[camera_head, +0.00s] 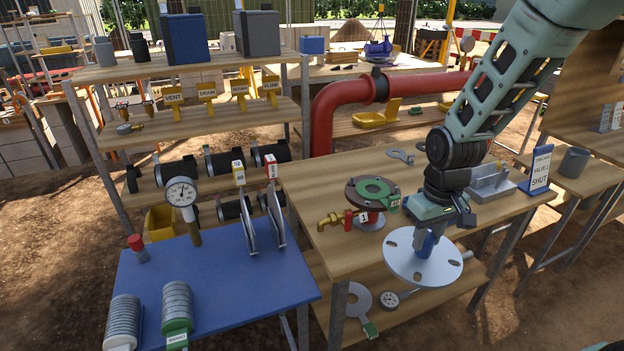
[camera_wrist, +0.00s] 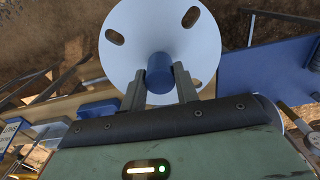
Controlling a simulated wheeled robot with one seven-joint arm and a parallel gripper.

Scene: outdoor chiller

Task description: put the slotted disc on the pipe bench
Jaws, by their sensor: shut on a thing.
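The slotted disc (camera_head: 400,263) is a pale round plate with slots and a blue knob (camera_wrist: 159,70) at its centre. My gripper (camera_head: 431,235) is shut on this knob, its two fingers on either side of it. The disc (camera_wrist: 143,32) is held roughly level near the front edge of the middle wooden bench (camera_head: 320,190) and hides part of that edge. This bench carries a flanged pipe stub (camera_head: 373,190) with a green ring and a brass tap. A red pipe (camera_head: 325,110) rises behind it. I cannot tell the disc's exact height.
A blue table (camera_head: 220,290) with a gauge, upright tagged plates and ring stacks stands left. A grey block (camera_head: 493,186) and a blue sign (camera_head: 538,170) sit on the bench's right. A lower shelf (camera_head: 430,303) holds a ring plate. Bare wood lies left of the flange.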

